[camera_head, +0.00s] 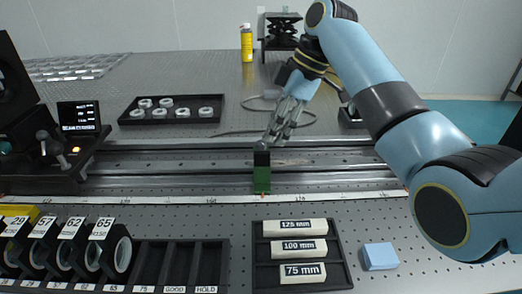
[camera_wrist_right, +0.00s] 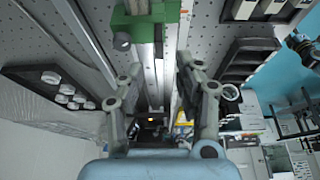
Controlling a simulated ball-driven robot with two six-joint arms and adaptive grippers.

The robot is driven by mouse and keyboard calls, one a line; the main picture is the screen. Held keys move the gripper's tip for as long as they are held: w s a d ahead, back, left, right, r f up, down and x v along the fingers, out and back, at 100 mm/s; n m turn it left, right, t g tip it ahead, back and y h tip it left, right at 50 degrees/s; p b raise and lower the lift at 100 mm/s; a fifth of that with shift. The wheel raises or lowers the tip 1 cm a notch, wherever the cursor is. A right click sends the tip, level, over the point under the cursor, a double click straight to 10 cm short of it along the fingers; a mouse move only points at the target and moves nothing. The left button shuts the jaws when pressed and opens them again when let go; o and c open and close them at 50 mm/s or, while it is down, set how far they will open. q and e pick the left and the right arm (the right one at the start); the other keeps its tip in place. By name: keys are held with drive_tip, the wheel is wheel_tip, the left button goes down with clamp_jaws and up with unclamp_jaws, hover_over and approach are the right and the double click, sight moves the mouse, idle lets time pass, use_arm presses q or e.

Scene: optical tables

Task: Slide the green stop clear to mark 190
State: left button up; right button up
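The green stop (camera_head: 262,181), with a black upper part, sits on the long metal rail (camera_head: 215,182) behind a white scale strip (camera_head: 215,198). A small red mark shows just below it on the strip; the scale numbers are too small to read surely. My right gripper (camera_head: 277,138) is above and slightly right of the stop, apart from it. In the right wrist view the stop (camera_wrist_right: 152,14) is at the top, beyond the fingertips. The right gripper's fingers (camera_wrist_right: 158,72) are spread with nothing between them. My left gripper is not in view.
A black tray of white rings (camera_head: 172,110) lies behind the rail. A display device (camera_head: 78,117) stands at left. In front are a lens rack (camera_head: 150,255), a tray of labelled blocks (camera_head: 342,262) and a blue block (camera_head: 380,256). A yellow bottle (camera_head: 247,43) stands behind.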

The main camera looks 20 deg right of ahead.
sight(263, 152)
drive_tip(key=x, duration=0.6)
drive_tip(key=shift+a+f, duration=0.1)
drive_tip(key=shift+f, duration=0.1)
drive_tip(key=shift+w+a+f, duration=0.15)
drive_tip(key=shift+f, duration=0.4)
drive_tip(key=shift+c, duration=1)
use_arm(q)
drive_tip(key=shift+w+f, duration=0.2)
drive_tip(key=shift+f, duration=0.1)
use_arm(e)
clamp_jaws()
